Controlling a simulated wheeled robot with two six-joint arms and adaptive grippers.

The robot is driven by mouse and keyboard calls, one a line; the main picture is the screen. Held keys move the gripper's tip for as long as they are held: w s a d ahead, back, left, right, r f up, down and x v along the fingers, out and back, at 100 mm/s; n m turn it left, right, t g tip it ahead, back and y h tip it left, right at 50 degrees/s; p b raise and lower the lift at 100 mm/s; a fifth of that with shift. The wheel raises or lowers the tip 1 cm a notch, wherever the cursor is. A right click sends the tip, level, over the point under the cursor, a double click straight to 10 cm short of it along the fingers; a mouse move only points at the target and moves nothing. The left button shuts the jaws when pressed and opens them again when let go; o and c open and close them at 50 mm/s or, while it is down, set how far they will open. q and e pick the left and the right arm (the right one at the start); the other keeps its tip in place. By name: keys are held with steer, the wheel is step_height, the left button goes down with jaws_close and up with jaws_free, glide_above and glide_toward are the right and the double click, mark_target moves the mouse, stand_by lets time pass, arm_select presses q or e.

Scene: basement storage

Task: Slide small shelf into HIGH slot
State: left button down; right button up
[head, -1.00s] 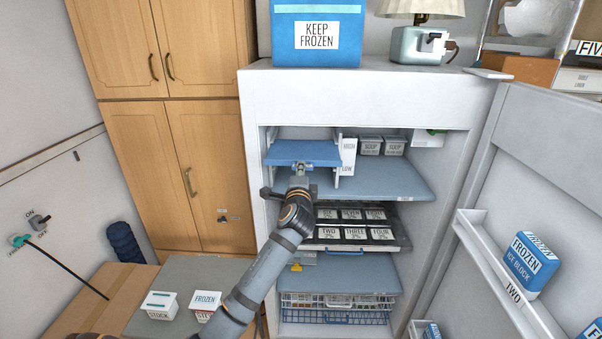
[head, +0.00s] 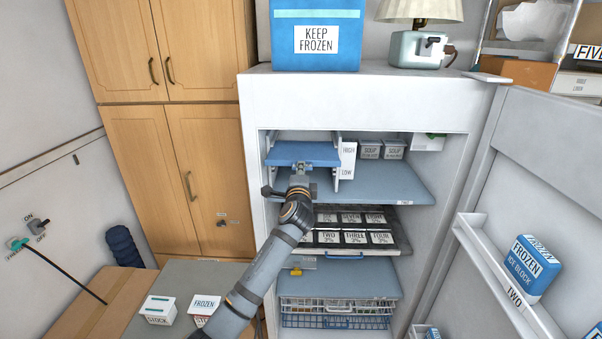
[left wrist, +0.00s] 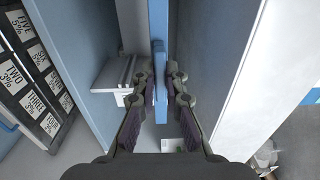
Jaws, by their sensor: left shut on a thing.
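The small blue shelf (head: 303,152) is in the upper left of the open freezer, between two white side brackets. A white label reading HIGH and LOW (head: 347,160) stands at its right, by the right bracket (head: 337,172). My left gripper (head: 301,172) is shut on the front edge of the small shelf. In the left wrist view the shelf (left wrist: 160,70) shows edge-on between the fingers (left wrist: 158,82), and a white bracket ledge (left wrist: 112,75) is beside it. I cannot tell whether the shelf rests in the slot. My right gripper is not in view.
A wide blue shelf (head: 390,184) lies below, with grey SOUP boxes (head: 370,149) at the back. A tray of numbered boxes (head: 355,238) sits lower. The freezer door (head: 545,160) stands open at right. The freezer's left wall is close to my gripper.

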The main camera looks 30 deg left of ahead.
mark_target(302, 155)
arm_select(q)
steer(key=shift+b+x, duration=0.45)
steer(key=shift+x, duration=2.05)
steer(key=shift+b+x, duration=0.9)
steer(key=shift+x, duration=1.75)
steer(key=c, duration=1.3)
jaws_free()
steer(key=shift+c, duration=0.2)
steer(key=shift+f, duration=0.2)
steer(key=v, duration=1.2)
steer(key=shift+r, duration=0.1)
